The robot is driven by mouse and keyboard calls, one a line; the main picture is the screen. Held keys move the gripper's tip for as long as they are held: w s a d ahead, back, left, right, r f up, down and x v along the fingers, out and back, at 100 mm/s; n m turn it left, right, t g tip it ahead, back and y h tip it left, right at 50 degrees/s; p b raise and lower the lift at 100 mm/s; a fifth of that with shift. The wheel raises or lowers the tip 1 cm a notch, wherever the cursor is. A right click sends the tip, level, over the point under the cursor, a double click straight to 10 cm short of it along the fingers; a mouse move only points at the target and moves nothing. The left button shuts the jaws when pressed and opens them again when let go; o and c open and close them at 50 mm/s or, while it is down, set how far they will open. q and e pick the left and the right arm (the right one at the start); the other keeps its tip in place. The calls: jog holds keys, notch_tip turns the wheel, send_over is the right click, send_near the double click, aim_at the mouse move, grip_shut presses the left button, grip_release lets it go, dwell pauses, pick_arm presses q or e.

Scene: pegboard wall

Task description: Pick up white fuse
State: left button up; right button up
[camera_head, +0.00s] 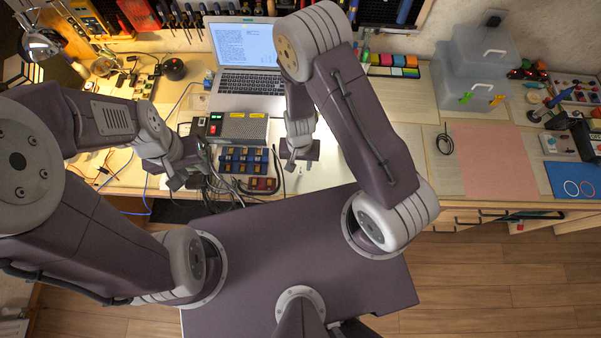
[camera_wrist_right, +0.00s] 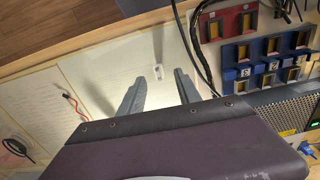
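The white fuse (camera_wrist_right: 157,72) is a small pale piece lying on the white work surface in the right wrist view. In the head view I cannot make it out clearly near my right gripper (camera_head: 291,162). In the right wrist view my right gripper (camera_wrist_right: 161,77) is open, with its two grey fingers apart and the fuse showing between their tips. Nothing is held in it. I cannot tell its height above the surface. My left gripper (camera_head: 186,174) is over the left part of the bench, near cables; its fingers are too unclear to judge.
Blue and red fuse holders (camera_wrist_right: 271,55) stand beside the right gripper, with a grey power box (camera_head: 238,127) behind. Loose black cables (camera_wrist_right: 198,50) run close to the gripper. A laptop (camera_head: 246,60) stands at the back. A pink mat (camera_head: 490,160) lies at the right.

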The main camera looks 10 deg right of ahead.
aim_at(301, 169)
notch_tip(301, 169, down, 5)
jog(key=b, duration=0.5)
jog(key=shift+d+f, duration=0.1)
jog(key=shift+d, duration=0.05)
jog(key=shift+w, duration=0.1)
jog(key=shift+r, duration=0.2)
grip_shut()
